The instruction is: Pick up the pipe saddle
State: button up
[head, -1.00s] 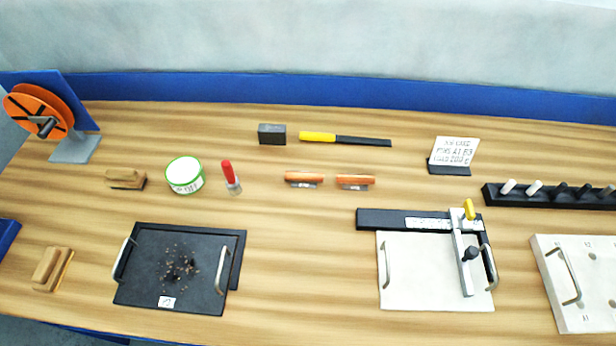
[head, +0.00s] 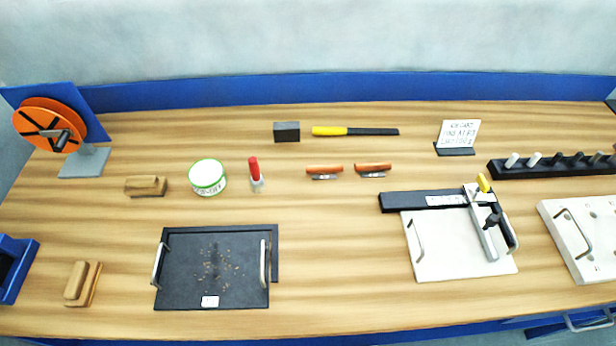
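I cannot pick out a pipe saddle for certain. A dark tray (head: 180,290) with a light handle on each side lies at the front left. Small brown bits and faint dark shapes (head: 213,252) are scattered on it, too small to identify. A white label is at its front edge. My gripper is not in this view, so its state and hold do not show.
Wooden blocks (head: 146,186), a green-rimmed tub (head: 208,177), a red-capped bottle (head: 255,174) and two orange-handled tools (head: 324,171) stand behind. A white board (head: 440,255) with a clamp is at the right. Mid-table is clear.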

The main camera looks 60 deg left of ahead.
aim_at(320, 172)
jog(key=u, duration=0.05)
jog(key=k, duration=1.4)
jog(key=u, duration=2.25)
jog(key=i, duration=0.95)
jog(key=u, duration=0.05)
